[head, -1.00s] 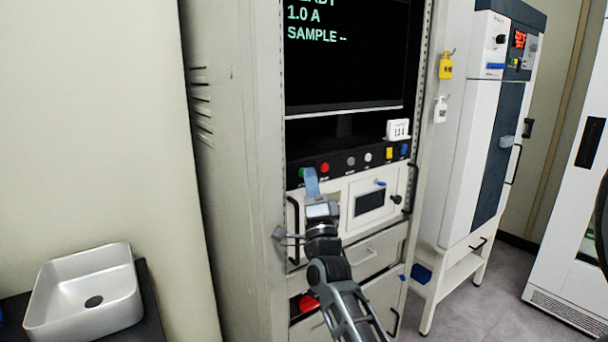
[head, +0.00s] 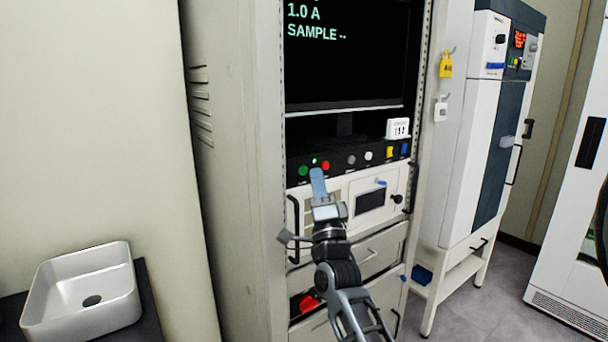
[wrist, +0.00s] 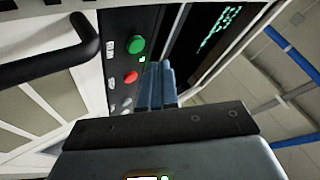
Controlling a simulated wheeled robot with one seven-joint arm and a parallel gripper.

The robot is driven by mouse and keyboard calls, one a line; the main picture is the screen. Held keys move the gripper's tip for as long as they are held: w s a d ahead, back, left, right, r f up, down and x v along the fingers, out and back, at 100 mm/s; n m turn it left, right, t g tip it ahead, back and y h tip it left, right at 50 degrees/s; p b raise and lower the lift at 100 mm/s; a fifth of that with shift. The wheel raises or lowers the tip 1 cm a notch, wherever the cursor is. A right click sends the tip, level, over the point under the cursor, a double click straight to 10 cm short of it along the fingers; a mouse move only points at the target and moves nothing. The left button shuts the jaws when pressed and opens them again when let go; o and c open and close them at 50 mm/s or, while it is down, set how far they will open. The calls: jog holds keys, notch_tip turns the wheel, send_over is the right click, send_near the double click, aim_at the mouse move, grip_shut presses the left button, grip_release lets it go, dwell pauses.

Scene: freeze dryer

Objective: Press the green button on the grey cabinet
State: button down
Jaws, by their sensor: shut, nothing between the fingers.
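The grey cabinet (head: 240,130) stands in the middle of the head view, with a black button strip below its screen. The round green button (head: 304,171) is at the strip's left end, with a small lit green light (head: 314,161) beside it and a red button (head: 325,166) to its right. In the wrist view the green button (wrist: 137,46) is fully visible, nothing touching it. My gripper (head: 317,172) is shut and empty, its blue-grey fingertips just below and right of the green button. The fingers (wrist: 155,80) look apart from it.
Grey, white, yellow and blue controls continue along the strip to the right. A black handle (wrist: 50,52) sticks out near my gripper. The dark screen (head: 345,50) is above. A white sink (head: 82,295) is at left, a white-and-dark machine (head: 490,140) at right.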

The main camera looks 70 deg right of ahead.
jog(key=shift+s+a+b, duration=0.35)
jog(key=shift+s+a, duration=0.05)
jog(key=shift+s, duration=0.25)
jog(key=shift+s+a+b, duration=0.3)
jog(key=shift+s+a, duration=0.1)
jog(key=shift+s, duration=0.3)
jog(key=shift+s+a+b, duration=0.35)
jog(key=shift+s+a, duration=0.05)
jog(key=shift+s, duration=0.25)
